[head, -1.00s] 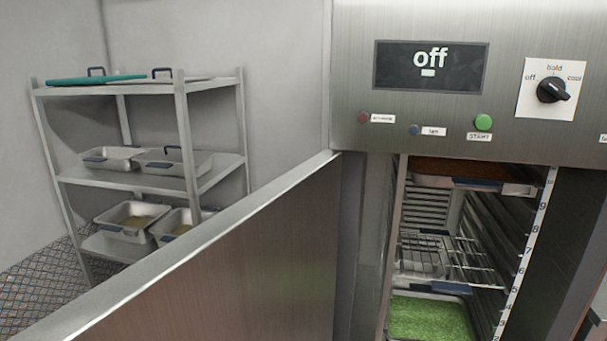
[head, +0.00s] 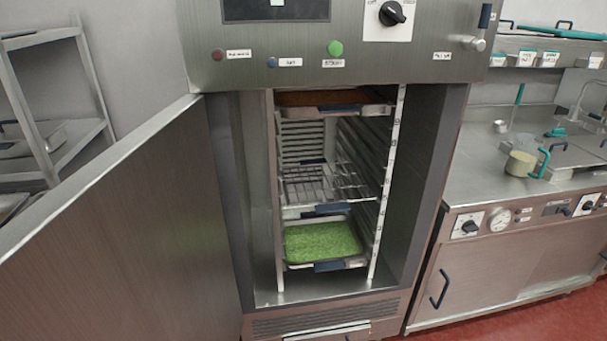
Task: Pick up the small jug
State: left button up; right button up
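A small jug-like container (head: 520,163) with pale yellowish contents stands on the steel counter at the right. A teal handle (head: 541,162) shows at its right side. A small metal cup (head: 500,126) stands behind it, further left on the same counter. I cannot tell from this distance whether the container or the cup is the small jug. Neither of my grippers is in view.
A tall steel cabinet (head: 318,70) stands open in the middle, with its door (head: 110,220) swung out to the left. Inside are a wire rack and a tray of green food (head: 320,241). The steel counter (head: 475,180) stands right of it. Red floor (head: 540,322) shows at lower right.

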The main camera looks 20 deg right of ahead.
aim_at(526, 149)
jog(key=z, duration=2.05)
jog(key=i+l, duration=0.2)
jog(key=i, duration=0.2)
jog(key=i+l, duration=0.2)
jog(key=i, duration=0.2)
